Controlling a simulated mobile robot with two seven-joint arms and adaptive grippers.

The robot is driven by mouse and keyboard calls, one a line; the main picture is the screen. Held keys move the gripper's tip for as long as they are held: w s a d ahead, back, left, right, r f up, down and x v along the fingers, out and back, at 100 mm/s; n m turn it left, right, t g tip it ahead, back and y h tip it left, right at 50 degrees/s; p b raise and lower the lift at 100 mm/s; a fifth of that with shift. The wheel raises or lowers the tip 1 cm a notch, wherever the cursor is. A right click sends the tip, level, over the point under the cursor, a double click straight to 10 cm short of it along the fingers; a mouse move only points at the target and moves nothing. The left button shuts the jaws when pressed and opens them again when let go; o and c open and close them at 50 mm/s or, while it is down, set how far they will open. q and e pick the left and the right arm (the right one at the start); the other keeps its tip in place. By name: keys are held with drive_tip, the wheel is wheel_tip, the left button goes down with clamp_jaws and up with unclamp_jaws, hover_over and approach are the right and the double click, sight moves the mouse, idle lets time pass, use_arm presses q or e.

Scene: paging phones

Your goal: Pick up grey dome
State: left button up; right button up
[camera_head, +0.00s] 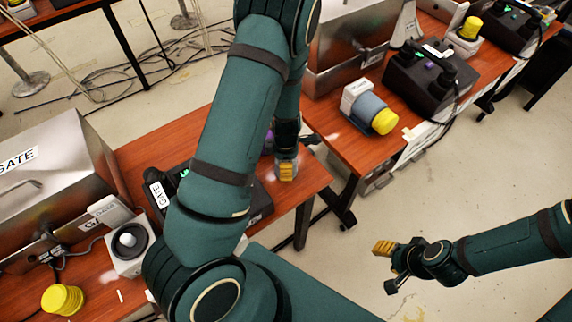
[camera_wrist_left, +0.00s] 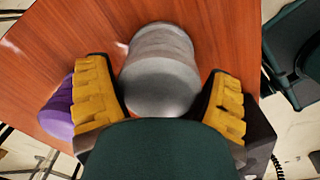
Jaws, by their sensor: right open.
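The grey dome (camera_wrist_left: 160,80) stands on the red-brown table (camera_wrist_left: 65,45) in the left wrist view. My left gripper (camera_wrist_left: 165,105) is open, with one yellow-padded finger on each side of the dome. Narrow gaps seem to show between the pads and the dome. In the head view my left gripper (camera_head: 286,170) is over the end of the middle table, and the arm hides much of that area. My right gripper (camera_head: 388,267) is open and empty over the floor at the right.
A purple object (camera_wrist_left: 57,108) sits just outside the left finger. A dark phone box (camera_head: 259,202) is partly behind my left arm. A grey cup-like object with a yellow top (camera_head: 384,121) is on the right table. Open floor (camera_head: 440,190) lies around my right gripper.

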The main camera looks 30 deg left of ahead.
use_arm(q)
drive_tip(key=c, duration=0.6)
drive_tip(key=shift+r, duration=0.1)
drive_tip(key=shift+c, duration=0.2)
